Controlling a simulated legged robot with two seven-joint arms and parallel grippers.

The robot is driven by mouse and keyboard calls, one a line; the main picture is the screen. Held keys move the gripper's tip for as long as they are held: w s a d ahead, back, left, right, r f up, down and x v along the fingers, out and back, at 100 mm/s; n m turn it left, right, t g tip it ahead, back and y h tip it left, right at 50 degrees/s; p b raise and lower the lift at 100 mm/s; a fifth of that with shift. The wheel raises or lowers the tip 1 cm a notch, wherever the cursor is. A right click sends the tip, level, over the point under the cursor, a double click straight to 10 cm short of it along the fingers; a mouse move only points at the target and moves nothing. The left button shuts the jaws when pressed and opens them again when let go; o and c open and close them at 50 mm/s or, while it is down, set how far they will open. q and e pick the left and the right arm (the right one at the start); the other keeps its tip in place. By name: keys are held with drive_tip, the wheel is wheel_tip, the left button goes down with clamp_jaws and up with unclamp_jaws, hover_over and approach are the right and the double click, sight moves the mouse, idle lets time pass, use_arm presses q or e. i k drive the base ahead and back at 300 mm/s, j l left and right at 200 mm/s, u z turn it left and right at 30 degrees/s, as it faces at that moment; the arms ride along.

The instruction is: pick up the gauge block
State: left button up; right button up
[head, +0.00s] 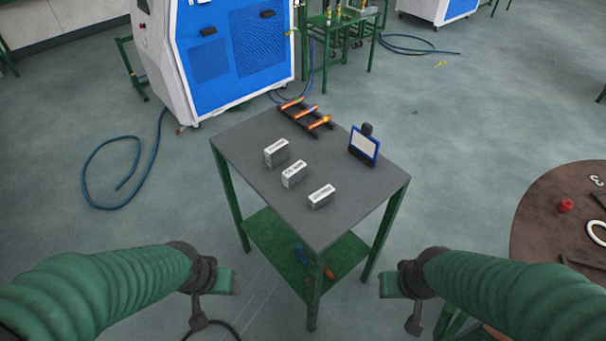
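Three small grey blocks with white labelled tops stand in a slanting row on the dark table top: a far-left block (276,153), a middle block (293,175) and a near-right block (321,197). The labels are too small to read, so I cannot tell which is the gauge block. My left gripper (217,290) is off the table's near-left side, apart from the blocks. My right gripper (402,290) is off the near-right side, also apart from them. Neither visibly holds anything; I cannot tell whether their fingers are open or shut.
The green-legged table (252,176) also bears a black rack (305,118) with orange rods and a blue-framed panel (364,146). A lower green shelf (270,240) holds small items. A round brown table (540,215) stands right, a blue-white machine (235,55) behind.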

sight(294, 174)
drive_tip(key=u, duration=0.1)
drive_tip(key=z, duration=3.1)
drive_tip(key=k+u, duration=0.1)
drive_tip(key=u, duration=0.6)
drive_tip(key=i+j+u, duration=0.1)
drive_tip(key=u, duration=0.4)
drive_tip(key=i+j+u, duration=0.15)
drive_tip(key=u, duration=0.3)
drive_tip(key=i+j+u, duration=0.15)
drive_tip(key=u, duration=0.35)
